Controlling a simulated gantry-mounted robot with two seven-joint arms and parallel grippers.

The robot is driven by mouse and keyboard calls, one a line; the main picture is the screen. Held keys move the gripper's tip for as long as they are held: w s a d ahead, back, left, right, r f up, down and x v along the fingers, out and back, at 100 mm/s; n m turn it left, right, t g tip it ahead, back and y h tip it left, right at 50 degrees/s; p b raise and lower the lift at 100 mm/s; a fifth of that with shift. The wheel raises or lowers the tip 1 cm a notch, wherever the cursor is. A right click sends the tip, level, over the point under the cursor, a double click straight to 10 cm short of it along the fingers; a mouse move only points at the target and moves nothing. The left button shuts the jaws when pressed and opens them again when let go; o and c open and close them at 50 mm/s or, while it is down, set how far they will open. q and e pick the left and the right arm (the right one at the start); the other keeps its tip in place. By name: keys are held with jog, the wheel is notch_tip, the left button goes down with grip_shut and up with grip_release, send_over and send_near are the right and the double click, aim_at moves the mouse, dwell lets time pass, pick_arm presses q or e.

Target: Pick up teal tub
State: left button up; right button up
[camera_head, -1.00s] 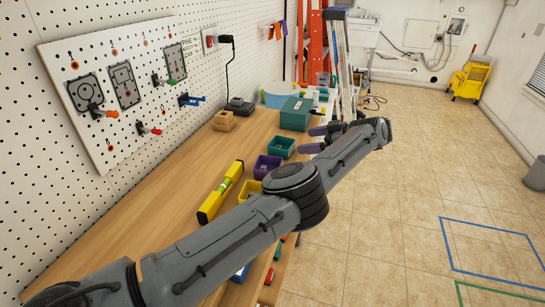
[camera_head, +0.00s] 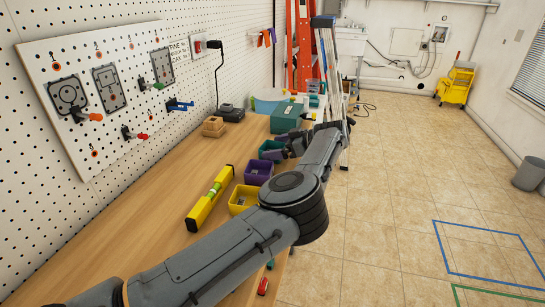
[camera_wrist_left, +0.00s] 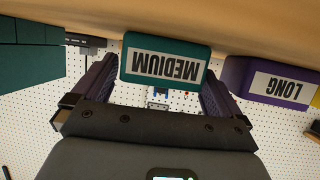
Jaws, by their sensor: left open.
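The teal tub (camera_head: 264,147) stands on the wooden workbench beyond the purple tub. It is partly hidden by my left gripper (camera_head: 277,149) in the head view. In the left wrist view the teal tub (camera_wrist_left: 120,72) shows upside down, with a white label reading MEDIUM. My left gripper (camera_wrist_left: 160,82) is open, with its two purple fingers spread at the tub's left and right sides. The fingers are empty; whether either one touches the tub I cannot tell. My right gripper is in neither view.
The purple tub (camera_head: 259,170), labelled LONG, stands close beside the teal tub, with a yellow tub (camera_head: 243,200) nearer. A larger teal box (camera_head: 287,117) is behind. A yellow level (camera_head: 210,198) lies on the bench (camera_head: 165,215). A pegboard wall (camera_head: 180,95) borders the left.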

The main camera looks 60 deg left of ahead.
pick_arm(q)
jog(key=shift+x, duration=0.85)
jog(key=c, duration=0.9)
jog(key=shift+r, duration=0.1)
